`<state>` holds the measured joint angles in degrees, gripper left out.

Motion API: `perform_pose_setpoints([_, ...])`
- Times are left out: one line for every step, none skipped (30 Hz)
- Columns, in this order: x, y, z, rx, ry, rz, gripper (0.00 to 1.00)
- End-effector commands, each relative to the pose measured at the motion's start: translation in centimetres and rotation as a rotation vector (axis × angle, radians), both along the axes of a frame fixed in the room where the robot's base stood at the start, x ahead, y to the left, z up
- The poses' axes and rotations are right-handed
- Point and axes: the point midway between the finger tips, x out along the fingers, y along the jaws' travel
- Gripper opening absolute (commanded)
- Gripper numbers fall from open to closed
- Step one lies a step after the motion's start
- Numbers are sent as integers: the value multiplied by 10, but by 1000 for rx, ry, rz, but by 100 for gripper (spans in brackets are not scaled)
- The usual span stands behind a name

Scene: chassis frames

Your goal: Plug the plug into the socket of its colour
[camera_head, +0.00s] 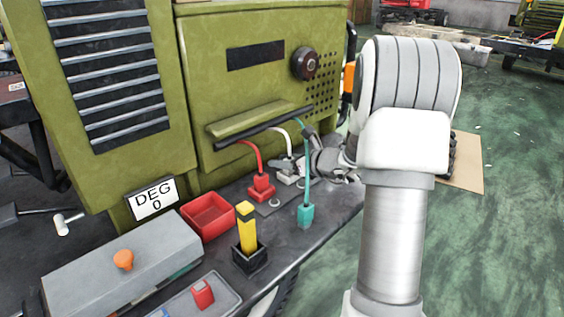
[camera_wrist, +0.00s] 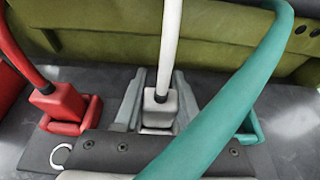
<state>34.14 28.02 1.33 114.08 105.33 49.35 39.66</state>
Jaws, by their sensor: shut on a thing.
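The white plug (camera_wrist: 158,104) on its white cable is upright between the two grey fingers of my gripper (camera_wrist: 157,88), which is shut on it. In the head view my gripper (camera_head: 292,167) reaches in from the right over the bench. The plug is at a pale socket (camera_wrist: 157,131); I cannot tell whether it is fully seated. The red plug (camera_wrist: 57,104) stands in the red socket (camera_wrist: 88,117) just to the left. A teal plug (camera_head: 305,215) on a teal cable is near the bench's front edge. A teal piece (camera_wrist: 252,128) shows partly behind that cable.
The teal cable (camera_wrist: 225,90) crosses close in front of the wrist camera. A yellow and black post (camera_head: 246,228) in a black holder, a red bin (camera_head: 208,216) and a grey box with an orange knob (camera_head: 124,260) stand to the left. The green cabinet (camera_head: 225,100) is behind.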

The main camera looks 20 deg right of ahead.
Motion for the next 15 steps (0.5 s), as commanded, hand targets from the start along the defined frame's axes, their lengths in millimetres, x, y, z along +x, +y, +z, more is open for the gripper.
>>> perform_pose_setpoints([0, 0, -4, 0, 0, 0, 0])
perform_pose_setpoints([0, 0, -3, 0, 0, 0, 41])
perform_pose_setpoints([0, 0, -2, 0, 0, 0, 48])
perform_pose_setpoints([0, 0, -2, 0, 0, 0, 54])
perform_pose_setpoints([0, 0, -2, 0, 0, 0, 59])
perform_pose_setpoints([0, 0, -2, 0, 0, 0, 66])
perform_pose_setpoints([0, 0, -2, 0, 0, 0, 69])
perform_pose_setpoints([0, 0, -2, 0, 0, 0, 69])
perform_pose_setpoints([0, 0, -2, 0, 0, 0, 69])
perform_pose_setpoints([0, 0, -2, 0, 0, 0, 69])
perform_pose_setpoints([0, 0, -2, 0, 0, 0, 69])
perform_pose_setpoints([0, 0, -2, 0, 0, 0, 69])
perform_pose_setpoints([0, 0, -2, 0, 0, 0, 69])
perform_pose_setpoints([0, 0, -2, 0, 0, 0, 69])
perform_pose_setpoints([0, 0, -2, 0, 0, 0, 69])
